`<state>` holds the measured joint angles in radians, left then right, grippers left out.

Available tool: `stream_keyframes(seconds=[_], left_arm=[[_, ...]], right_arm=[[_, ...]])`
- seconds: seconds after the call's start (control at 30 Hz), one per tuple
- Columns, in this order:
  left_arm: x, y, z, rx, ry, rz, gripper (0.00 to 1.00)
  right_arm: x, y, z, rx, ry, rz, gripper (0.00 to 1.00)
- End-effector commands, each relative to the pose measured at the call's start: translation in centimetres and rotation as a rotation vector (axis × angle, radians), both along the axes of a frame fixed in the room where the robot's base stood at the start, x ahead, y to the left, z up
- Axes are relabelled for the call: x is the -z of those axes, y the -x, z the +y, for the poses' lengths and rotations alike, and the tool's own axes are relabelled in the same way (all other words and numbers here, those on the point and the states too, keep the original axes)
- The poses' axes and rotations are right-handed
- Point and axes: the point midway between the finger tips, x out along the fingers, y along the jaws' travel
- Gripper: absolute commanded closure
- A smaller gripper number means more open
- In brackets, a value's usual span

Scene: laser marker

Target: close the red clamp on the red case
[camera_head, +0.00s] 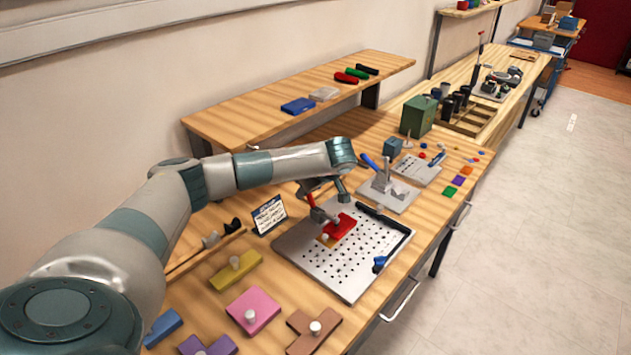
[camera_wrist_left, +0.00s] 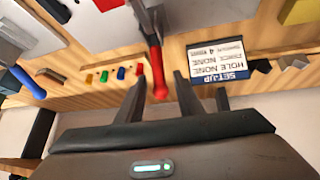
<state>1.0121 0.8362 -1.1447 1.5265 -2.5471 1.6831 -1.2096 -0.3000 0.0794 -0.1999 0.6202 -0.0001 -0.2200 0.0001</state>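The red case (camera_head: 341,226) lies on a perforated grey plate (camera_head: 318,268) on the wooden table. The red clamp (camera_head: 318,213) stands at the back left of the case, its red handle (camera_head: 306,191) tilted up. In the left wrist view, the red handle (camera_wrist_left: 158,80) shows with its rounded tip between the two dark fingers of my left gripper (camera_wrist_left: 158,88). The fingers are apart, with gaps on both sides of the handle. In the head view my left arm reaches over the clamp from the left, and the fingers are hard to make out. My right gripper is out of view.
A small sign (camera_head: 269,215) stands left of the plate. A blue-handled clamp (camera_head: 383,186) stands behind it on another plate. A yellow block (camera_head: 236,270) and a pink block (camera_head: 253,309) lie at the front left. A raised shelf (camera_head: 240,124) runs along the back.

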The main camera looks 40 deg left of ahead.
Motion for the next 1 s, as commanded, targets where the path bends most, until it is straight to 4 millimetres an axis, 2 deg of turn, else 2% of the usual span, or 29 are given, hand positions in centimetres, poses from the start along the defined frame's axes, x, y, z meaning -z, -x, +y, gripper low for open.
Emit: stream_keyframes(seconds=[0.27,0.73,0.8,1.0], left_arm=[[-1.9,0.5,-1.4,0.002,0.0,-0.002,0.67],[-9.3,2.5,-6.4,0.003,0.0,-0.005,0.67],[-10.4,2.7,-6.8,0.003,-0.001,-0.005,0.67],[-12.3,3.2,-8.1,0.002,-0.001,-0.004,0.67]], right_arm=[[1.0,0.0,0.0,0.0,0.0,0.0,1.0],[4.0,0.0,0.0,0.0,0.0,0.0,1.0],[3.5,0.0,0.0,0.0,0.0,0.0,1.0],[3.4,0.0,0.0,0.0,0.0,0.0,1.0]])
